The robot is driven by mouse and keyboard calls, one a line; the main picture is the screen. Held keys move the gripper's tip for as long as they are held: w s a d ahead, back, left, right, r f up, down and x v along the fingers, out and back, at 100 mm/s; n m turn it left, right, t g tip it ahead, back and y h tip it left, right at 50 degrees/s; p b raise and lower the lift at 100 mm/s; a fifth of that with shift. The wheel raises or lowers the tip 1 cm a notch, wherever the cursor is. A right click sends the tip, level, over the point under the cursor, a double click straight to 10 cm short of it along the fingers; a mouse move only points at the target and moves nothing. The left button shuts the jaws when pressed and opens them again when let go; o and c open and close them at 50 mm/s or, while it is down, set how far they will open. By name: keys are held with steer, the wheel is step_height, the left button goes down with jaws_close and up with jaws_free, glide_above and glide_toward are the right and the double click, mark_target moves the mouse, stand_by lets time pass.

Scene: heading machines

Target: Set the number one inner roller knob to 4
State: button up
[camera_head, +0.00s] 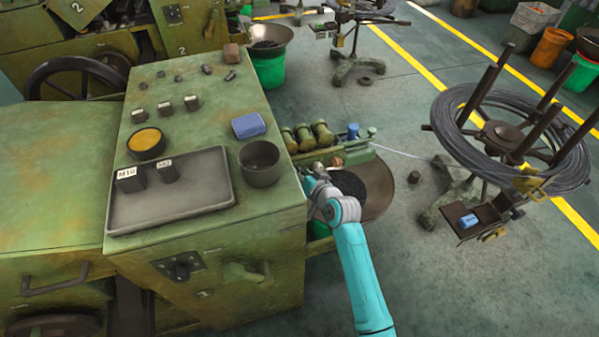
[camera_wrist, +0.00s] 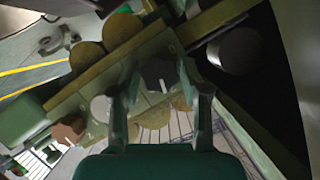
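The roller unit (camera_head: 355,150) sticks out from the right side of the machine marked 1, with several brass-green rollers (camera_head: 322,133) on it. A small brown knob (camera_head: 336,161) sits at its front edge; a brown faceted knob also shows at lower left in the wrist view (camera_wrist: 68,131). My gripper (camera_wrist: 159,82) reaches this unit; its two fingers stand apart, on either side of a dark grey faceted knob (camera_wrist: 158,72). I cannot tell whether they touch it. In the head view my wrist hides the fingertips.
The machine top (camera_head: 205,100) carries a grey tray (camera_head: 190,205), a dark cup (camera_head: 260,163) and a blue box (camera_head: 248,125). A dark-filled basin (camera_head: 378,200) lies below the unit. A wire coil stand (camera_head: 500,135) is at right. The floor between is mostly clear.

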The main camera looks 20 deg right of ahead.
steer(key=v, duration=1.2)
